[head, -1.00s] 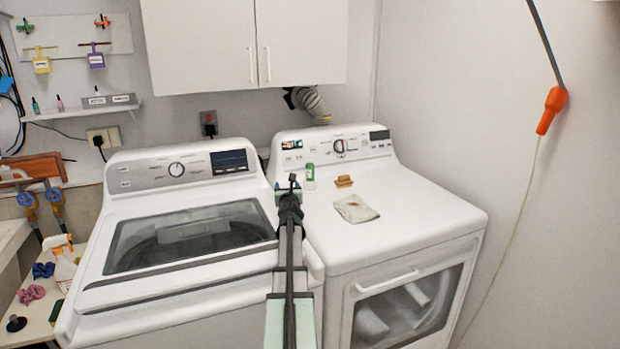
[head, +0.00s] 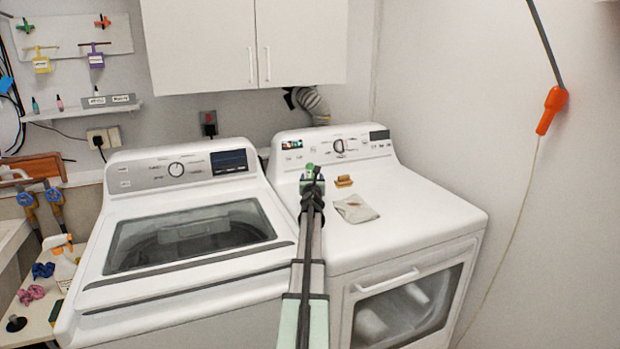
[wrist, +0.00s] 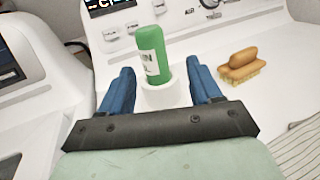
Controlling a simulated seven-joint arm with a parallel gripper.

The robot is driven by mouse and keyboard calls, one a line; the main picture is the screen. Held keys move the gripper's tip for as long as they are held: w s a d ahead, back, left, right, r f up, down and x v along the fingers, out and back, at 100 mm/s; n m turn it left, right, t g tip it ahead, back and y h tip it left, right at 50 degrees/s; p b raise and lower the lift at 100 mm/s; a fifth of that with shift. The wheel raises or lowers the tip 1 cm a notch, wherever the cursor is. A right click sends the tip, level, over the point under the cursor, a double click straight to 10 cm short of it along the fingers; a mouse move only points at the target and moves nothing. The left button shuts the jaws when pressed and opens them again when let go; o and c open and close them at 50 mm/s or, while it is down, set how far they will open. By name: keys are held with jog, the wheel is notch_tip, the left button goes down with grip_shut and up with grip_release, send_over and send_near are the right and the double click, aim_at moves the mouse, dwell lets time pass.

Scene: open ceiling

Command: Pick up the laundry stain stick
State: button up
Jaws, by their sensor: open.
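The laundry stain stick (wrist: 151,50) looks like a green stick with a white label and a white lower part. It stands upright on the dryer top, near the control panel. In the head view only a bit of its green (head: 309,168) shows past my gripper (head: 311,186). In the wrist view my gripper (wrist: 162,84) is open, its blue fingers on the left and right of the stick. A gap shows on each side, and the stick's lowest part is close to the gripper's dark bar.
A tan brush (wrist: 238,66) lies right of the stick, and a stained cloth (head: 355,208) lies in front of it on the dryer (head: 430,210). The dryer's control panel (head: 365,145) rises behind. The washer (head: 180,275) stands to the left. The dryer's right side is clear.

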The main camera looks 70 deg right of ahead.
aim_at(310, 174)
jog(key=shift+w+x, duration=0.2)
jog(key=shift+x, duration=0.8)
jog(key=shift+w+x, duration=0.15)
jog(key=shift+x, duration=0.85)
jog(key=shift+w+d+r, duration=0.1)
jog(key=shift+w+d, duration=0.2)
jog(key=shift+d, duration=0.35)
jog(key=c, duration=1)
